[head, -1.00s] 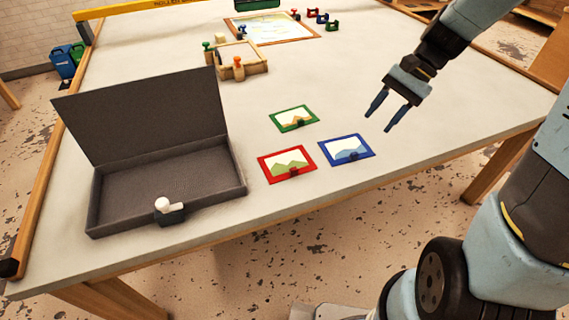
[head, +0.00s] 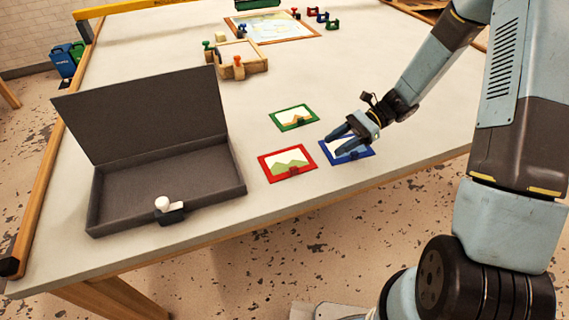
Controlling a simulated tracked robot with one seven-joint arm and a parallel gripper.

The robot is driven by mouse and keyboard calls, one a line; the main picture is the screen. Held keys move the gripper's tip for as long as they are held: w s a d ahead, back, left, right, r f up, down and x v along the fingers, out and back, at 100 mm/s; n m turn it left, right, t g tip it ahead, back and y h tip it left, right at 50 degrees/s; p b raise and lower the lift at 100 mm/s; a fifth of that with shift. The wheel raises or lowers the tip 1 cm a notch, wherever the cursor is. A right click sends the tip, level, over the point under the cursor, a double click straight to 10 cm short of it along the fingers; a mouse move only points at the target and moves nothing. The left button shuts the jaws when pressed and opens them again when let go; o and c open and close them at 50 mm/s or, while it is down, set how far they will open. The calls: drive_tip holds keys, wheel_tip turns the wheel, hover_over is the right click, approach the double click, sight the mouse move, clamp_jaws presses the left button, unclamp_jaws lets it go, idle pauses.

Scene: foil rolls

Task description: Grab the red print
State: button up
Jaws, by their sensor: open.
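A green print (head: 294,117) lies behind the red one. The open grey box (head: 167,190), lid raised, has a white-knobbed latch at its front. A wooden frame with knobs (head: 238,59) stands farther back, near a large framed picture (head: 272,27). The table's front edge is close.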

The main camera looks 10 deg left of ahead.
approach(295, 168)
drive_tip(key=x, duration=0.3)
drive_tip(key=shift+a+f, duration=0.2)
drive_tip(key=shift+f, duration=0.25)
drive_tip(key=shift+r+x, duration=0.15)
drive_tip(key=shift+x, duration=1.2)
drive_tip(key=shift+r+x, duration=0.15)
drive_tip(key=shift+x, duration=1.2)
drive_tip(key=shift+s, duration=0.15)
drive_tip(key=shift+c, duration=0.2)
clamp_jaws()
